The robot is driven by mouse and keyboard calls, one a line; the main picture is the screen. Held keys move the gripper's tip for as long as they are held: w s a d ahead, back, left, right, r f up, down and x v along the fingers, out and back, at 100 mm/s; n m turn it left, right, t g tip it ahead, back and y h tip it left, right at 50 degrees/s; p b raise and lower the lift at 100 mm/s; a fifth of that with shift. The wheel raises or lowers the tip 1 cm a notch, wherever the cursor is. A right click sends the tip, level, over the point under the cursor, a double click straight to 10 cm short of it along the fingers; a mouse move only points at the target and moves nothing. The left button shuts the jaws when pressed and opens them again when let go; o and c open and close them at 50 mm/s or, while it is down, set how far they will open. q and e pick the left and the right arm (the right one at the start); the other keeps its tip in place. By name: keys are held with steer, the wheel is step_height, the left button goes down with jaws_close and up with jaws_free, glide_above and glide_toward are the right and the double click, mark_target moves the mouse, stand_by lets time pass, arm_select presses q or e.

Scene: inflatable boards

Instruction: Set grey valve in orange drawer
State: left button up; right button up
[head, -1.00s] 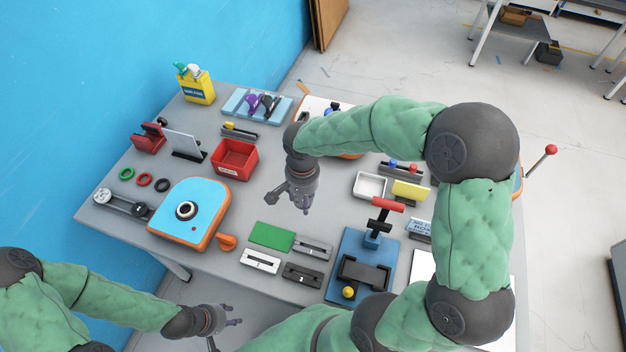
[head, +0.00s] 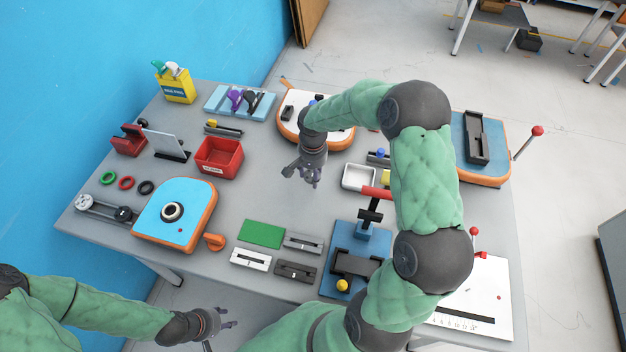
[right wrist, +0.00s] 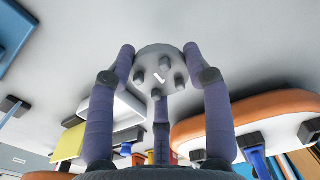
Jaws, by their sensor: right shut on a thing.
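The grey valve (right wrist: 160,72), a round grey disc with several stubby prongs, sits between the fingertips of my right gripper (right wrist: 158,74) in the right wrist view. That gripper is shut on it. In the head view my right gripper (head: 311,176) is above the middle of the table, to the right of the red bin; the valve is hard to make out there. My left gripper (head: 224,322) hangs low at the front left, off the table, its finger opening unclear. I cannot pick out an orange drawer for certain; small red and orange shapes show far behind in the right wrist view.
The grey table holds a red bin (head: 219,156), a blue-and-orange board (head: 195,199), a white-and-orange board (head: 288,123), a white tray (head: 358,177) and a blue stand (head: 345,265). A red-knobbed lever (head: 537,131) sticks up at the right. Bare tabletop lies below my right gripper.

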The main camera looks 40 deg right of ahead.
steer(key=shift+w+d+f+b, duration=0.1)
steer(key=shift+d+f+b, duration=0.1)
steer(key=shift+f, duration=0.75)
steer(key=shift+w+d+f+b, duration=0.1)
steer(key=shift+f+b, duration=0.05)
steer(key=shift+f, duration=0.75)
steer(key=shift+f, duration=0.2)
steer(key=o, duration=1.1)
steer(key=shift+r, duration=0.1)
